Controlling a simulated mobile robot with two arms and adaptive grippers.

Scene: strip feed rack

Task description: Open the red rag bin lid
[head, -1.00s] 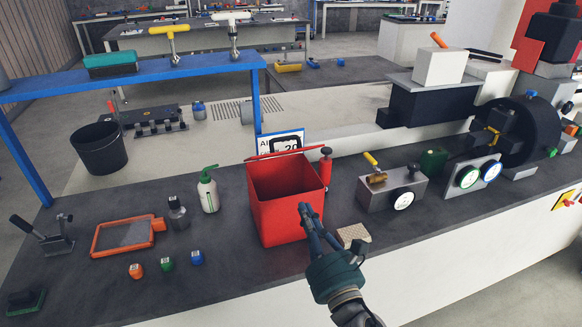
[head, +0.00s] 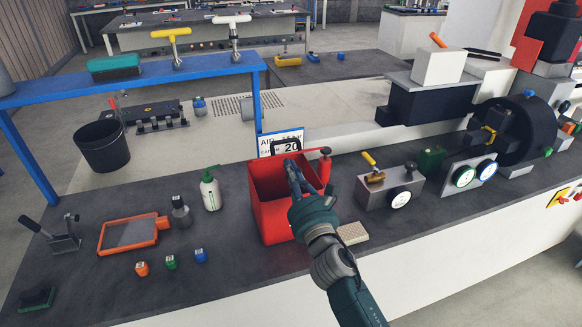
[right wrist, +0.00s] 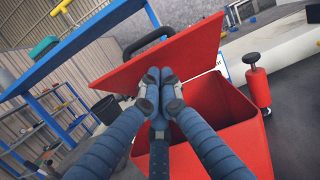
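The red rag bin (head: 272,215) stands on the dark bench top with its mouth open. Its red lid (right wrist: 185,50) is raised at the back of the bin in the right wrist view, with a black handle (right wrist: 143,48) on its far side. My right gripper (head: 291,163) reaches over the bin's opening from the front right. In the right wrist view its fingers (right wrist: 158,85) are together, in front of the lid's inner face; I cannot tell whether they touch it. In the head view the lid is hard to make out. My left gripper is not in view.
A red-bodied plunger (right wrist: 257,85) with a dark knob stands close right of the bin. A beige block (head: 352,233) lies at its front right, a gauge block (head: 385,193) farther right. A white-green bottle (head: 210,190) stands left. A blue rack (head: 150,78) rises behind left.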

